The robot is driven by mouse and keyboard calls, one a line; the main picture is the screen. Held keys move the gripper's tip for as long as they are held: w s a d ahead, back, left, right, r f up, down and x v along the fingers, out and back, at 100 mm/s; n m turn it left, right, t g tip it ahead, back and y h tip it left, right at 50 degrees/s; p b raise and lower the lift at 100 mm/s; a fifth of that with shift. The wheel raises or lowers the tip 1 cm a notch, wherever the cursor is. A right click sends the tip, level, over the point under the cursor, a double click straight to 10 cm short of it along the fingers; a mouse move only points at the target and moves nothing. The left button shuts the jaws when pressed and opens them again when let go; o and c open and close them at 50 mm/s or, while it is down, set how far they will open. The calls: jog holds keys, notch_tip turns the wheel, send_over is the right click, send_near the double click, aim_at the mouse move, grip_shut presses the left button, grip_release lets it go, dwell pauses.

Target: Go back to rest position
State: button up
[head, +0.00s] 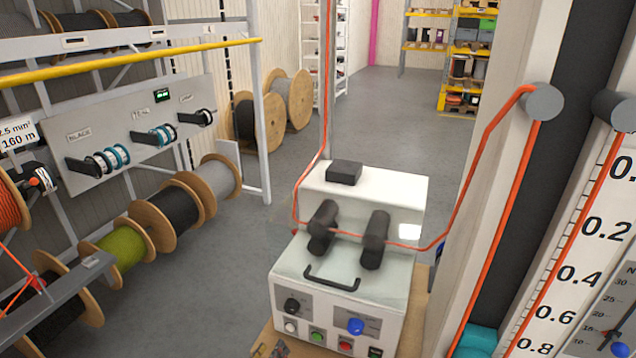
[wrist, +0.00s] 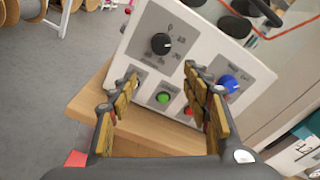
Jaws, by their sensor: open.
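My gripper (wrist: 163,115) is open and empty in the wrist view, its two padded fingers apart in front of the machine's control panel. The white machine (head: 345,285) stands on a wooden base in the head view. Its panel carries a black knob (wrist: 161,43), a blue knob (wrist: 230,83), a green button (wrist: 163,97) and a red button partly hidden behind the right finger. In the head view a dark bit, perhaps my gripper's tip, shows at the bottom edge left of the machine. The gap between fingers and panel cannot be judged exactly.
An orange cable (head: 480,165) runs over the machine's rollers and a grey pulley (head: 543,101). A measuring scale (head: 580,260) stands at right. Cable reels (head: 170,215) and a rack line the left. The grey floor (head: 215,290) between reels and machine is clear.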

jog(key=s+d+f+m+g+h, duration=0.1)
jog(key=s+d+m+g+h, duration=0.1)
jog(key=s+d+m+g, duration=0.5)
jog(key=s+d+m+g+h, duration=0.1)
jog(key=s+d+m+g, duration=0.35)
jog(key=d+m, duration=0.5)
jog(key=s+d+r+m+y+b, duration=0.1)
jog(key=s+d+r+m+y, duration=0.3)
jog(key=d+r+m, duration=0.4)
jog(key=s+d+r+m+y+b, duration=0.2)
jog(key=s+d+r+m+y, duration=0.2)
jog(key=d+r+m, duration=0.4)
jog(key=shift+s+d+r+m+t+y, duration=0.2)
jog(key=shift+d+r+m+t+y, duration=0.3)
jog(key=shift+r+m, duration=2.5)
jog(key=shift+a+r, duration=0.15)
